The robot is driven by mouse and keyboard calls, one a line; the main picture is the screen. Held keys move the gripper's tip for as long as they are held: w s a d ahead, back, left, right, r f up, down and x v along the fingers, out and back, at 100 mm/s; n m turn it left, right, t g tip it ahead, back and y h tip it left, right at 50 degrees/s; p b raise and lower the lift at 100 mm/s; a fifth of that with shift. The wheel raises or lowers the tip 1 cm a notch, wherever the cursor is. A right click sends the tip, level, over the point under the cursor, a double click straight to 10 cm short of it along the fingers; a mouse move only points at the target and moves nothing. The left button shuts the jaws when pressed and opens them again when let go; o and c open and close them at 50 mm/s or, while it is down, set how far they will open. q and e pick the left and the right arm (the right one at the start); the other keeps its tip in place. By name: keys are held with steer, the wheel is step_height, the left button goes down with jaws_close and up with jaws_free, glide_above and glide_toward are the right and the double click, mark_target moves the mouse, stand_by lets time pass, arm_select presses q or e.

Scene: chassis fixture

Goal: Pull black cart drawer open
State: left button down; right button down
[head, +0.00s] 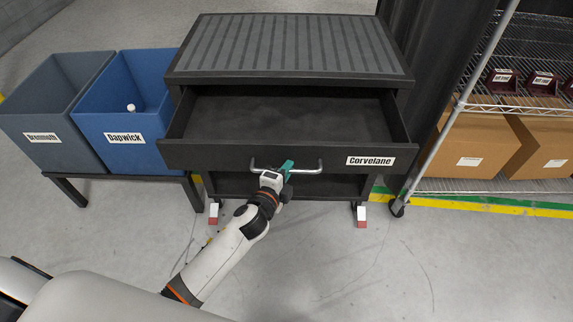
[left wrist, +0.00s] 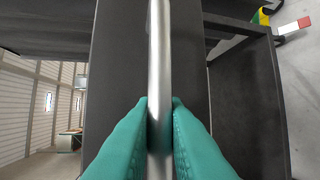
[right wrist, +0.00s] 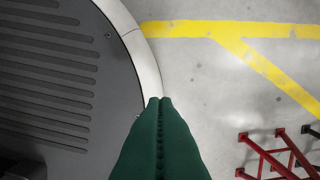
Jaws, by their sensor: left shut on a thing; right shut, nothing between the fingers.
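The black cart (head: 290,45) stands in the middle of the head view, with a ribbed top. Its drawer (head: 290,155), labelled Corvelane, is pulled out toward me, and its empty inside shows. A silver bar handle (head: 308,170) runs along the drawer front. My left gripper (head: 285,168) is shut on this handle. In the left wrist view its green fingers (left wrist: 160,108) close on both sides of the silver handle (left wrist: 159,55). My right gripper (right wrist: 160,102) is shut and empty in the right wrist view, above the floor beside my own base. It does not show in the head view.
A grey bin (head: 50,110) and a blue Dapwick bin (head: 125,100) stand on a low black stand left of the cart. A wire shelf (head: 500,100) with cardboard boxes (head: 465,145) stands right. Red-and-white blocks (head: 361,217) sit at the cart's feet. The floor (head: 400,265) in front is clear.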

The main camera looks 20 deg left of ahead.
arm_select(q)
steer(key=shift+s, duration=0.2)
steer(key=c, duration=1.5)
jaws_free()
arm_select(e)
steer(key=shift+s+a, duration=0.2)
steer(key=shift+s, duration=0.35)
arm_select(q)
steer(key=shift+o, duration=0.2)
steer(key=shift+s, duration=0.1)
steer(key=v, duration=1.1)
steer(key=shift+s+b, duration=0.35)
steer(key=shift+s, duration=0.05)
arm_select(e)
steer(key=shift+d+f, duration=0.2)
steer(key=shift+f, duration=0.15)
